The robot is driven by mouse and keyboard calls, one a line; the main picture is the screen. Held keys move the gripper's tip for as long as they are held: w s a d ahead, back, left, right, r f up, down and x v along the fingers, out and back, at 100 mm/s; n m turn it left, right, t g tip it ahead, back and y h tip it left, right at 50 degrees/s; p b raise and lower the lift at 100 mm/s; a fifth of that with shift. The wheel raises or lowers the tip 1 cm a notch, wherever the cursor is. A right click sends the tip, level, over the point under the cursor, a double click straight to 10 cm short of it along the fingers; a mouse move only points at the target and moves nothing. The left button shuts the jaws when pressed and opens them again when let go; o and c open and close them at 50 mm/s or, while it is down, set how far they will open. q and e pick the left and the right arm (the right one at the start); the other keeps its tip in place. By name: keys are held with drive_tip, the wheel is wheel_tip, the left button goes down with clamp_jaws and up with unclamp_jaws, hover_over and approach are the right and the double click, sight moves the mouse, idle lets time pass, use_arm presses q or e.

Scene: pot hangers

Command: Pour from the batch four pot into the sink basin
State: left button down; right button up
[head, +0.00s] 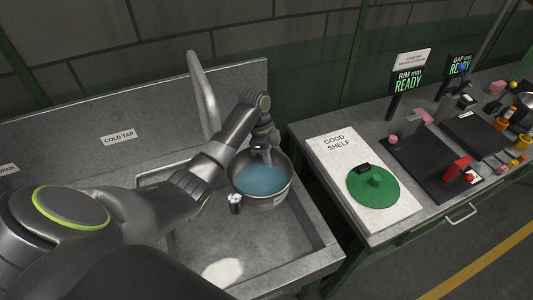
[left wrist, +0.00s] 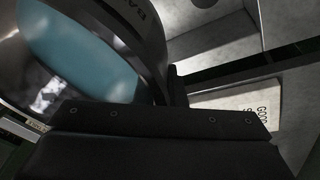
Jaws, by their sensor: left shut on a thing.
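A metal pot (head: 272,203) with blue liquid in it is held over the right part of the steel sink basin (head: 290,245). Its label is too small to read in the head view; in the left wrist view the pot (left wrist: 140,30) shows only the start of its lettering, "BA". The pot looks near level in the head view, with the liquid inside the rim. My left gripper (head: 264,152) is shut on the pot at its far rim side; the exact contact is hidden. My right gripper is not in view.
A curved tap spout (head: 205,95) rises behind the pot. A small dark-and-silver cylinder (head: 235,203) is beside the pot. A white patch (head: 222,271) lies on the basin floor. The bench to the right holds the good shelf board (head: 335,160), a green disc (head: 385,196) and fixtures.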

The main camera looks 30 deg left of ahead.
use_arm(q)
drive_tip(key=shift+w+r+m, duration=0.2)
drive_tip(key=shift+r+m, duration=0.1)
drive_tip(key=shift+m, duration=0.1)
drive_tip(key=shift+s+d, duration=0.1)
drive_tip(key=shift+r, duration=0.1)
